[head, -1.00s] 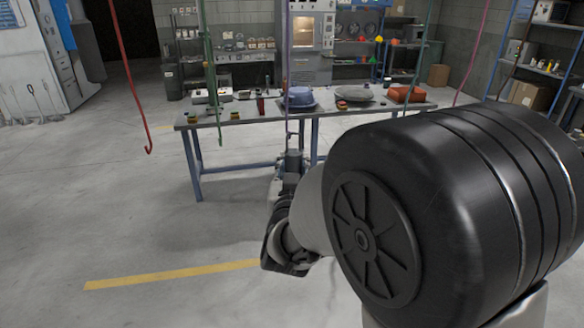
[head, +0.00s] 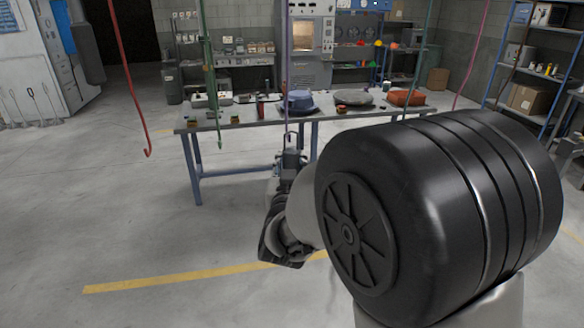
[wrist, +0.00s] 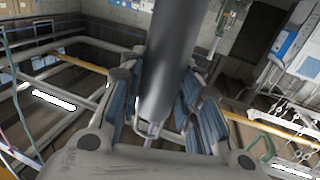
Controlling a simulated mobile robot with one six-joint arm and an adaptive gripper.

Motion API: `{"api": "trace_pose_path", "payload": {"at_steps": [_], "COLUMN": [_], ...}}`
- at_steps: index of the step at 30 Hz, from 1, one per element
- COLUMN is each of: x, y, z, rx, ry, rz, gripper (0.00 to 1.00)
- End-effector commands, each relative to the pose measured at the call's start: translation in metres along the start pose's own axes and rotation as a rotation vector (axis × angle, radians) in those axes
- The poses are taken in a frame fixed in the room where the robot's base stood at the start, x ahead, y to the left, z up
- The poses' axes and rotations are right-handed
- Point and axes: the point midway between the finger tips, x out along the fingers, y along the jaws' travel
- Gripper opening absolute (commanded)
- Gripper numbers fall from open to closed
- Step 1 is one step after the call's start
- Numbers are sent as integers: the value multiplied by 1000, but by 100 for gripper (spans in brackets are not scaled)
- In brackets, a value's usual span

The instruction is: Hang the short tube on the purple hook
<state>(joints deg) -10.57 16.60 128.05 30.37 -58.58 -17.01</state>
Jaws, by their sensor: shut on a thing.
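The purple hook (head: 287,60) hangs on a long thin rod in the middle of the head view. Its lower end comes down at my gripper (head: 290,158). In the wrist view my gripper (wrist: 155,125) is shut on a dark grey tube (wrist: 166,75), which runs up and away between the blue finger pads. A thin pale loop shows between the fingers, with a small purple piece, likely the hook (wrist: 150,130), beside it. I cannot tell whether the hook passes through the loop. The tube is not clearly visible in the head view.
A red hook (head: 127,80) and a green hook (head: 207,60) hang to the left; a pink one (head: 472,55) hangs to the right. A workbench (head: 225,128) with several objects stands behind my gripper. The floor at left is clear.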

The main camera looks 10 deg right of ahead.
Motion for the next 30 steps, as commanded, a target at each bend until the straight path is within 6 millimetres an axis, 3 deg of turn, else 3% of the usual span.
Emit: {"api": "trace_pose_path", "payload": {"at_steps": [13,30], "x": [4,26], "y": [-1,-7], "z": [-1,-1], "rx": [1,0], "ry": [3,4], "rz": [0,0], "gripper": [0,0]}}
